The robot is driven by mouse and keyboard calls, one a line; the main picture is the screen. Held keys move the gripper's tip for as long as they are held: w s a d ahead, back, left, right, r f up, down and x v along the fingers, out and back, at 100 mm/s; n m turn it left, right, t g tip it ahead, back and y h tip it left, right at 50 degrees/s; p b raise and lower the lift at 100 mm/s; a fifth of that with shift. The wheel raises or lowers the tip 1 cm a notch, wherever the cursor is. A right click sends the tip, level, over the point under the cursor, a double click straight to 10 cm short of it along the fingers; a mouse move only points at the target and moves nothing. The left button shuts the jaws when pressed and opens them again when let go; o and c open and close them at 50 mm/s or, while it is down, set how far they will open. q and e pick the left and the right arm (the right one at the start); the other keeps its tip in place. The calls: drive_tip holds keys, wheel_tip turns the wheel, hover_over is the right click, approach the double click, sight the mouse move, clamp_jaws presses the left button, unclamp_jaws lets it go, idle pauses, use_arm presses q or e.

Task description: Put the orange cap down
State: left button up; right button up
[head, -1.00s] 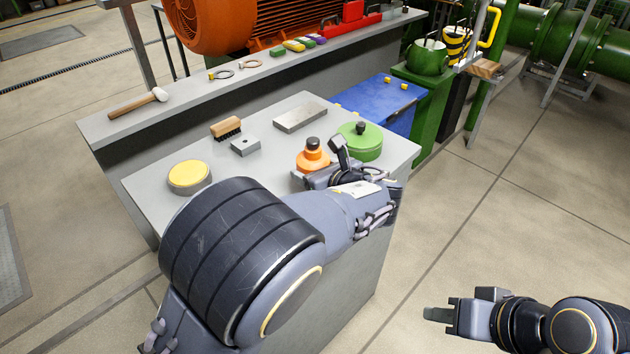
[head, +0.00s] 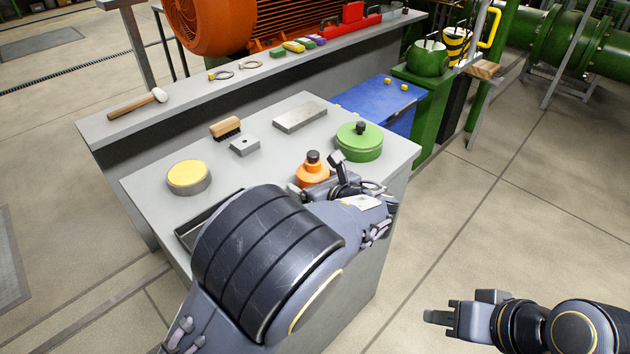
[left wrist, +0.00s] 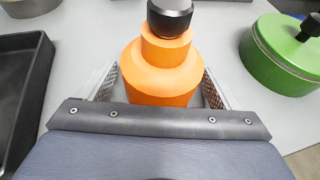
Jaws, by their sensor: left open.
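The orange cap (head: 311,177), a stepped orange body with a black knob on top, stands upright near the right front of the grey table. In the left wrist view the orange cap (left wrist: 160,75) sits between the two fingers of my left gripper (left wrist: 158,88). Narrow gaps show beside its upper part; its base is partly hidden by the gripper. In the head view my left gripper (head: 318,188) is low beside the cap and open. My right gripper (head: 440,317) is off to the right above the floor, away from the table; its opening is unclear.
A green lidded round piece (head: 360,146) stands right of the cap. A yellow-topped disc (head: 188,177), a brush (head: 225,128), a grey block (head: 245,145) and a flat plate (head: 300,117) are on the table (head: 270,170). A dark tray (left wrist: 22,90) lies left of the gripper.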

use_arm(q)
drive_tip(key=shift+r, duration=0.3)
drive_tip(key=p+v, duration=0.1)
drive_tip(key=v, duration=1.1)
drive_tip(key=shift+f, duration=0.2)
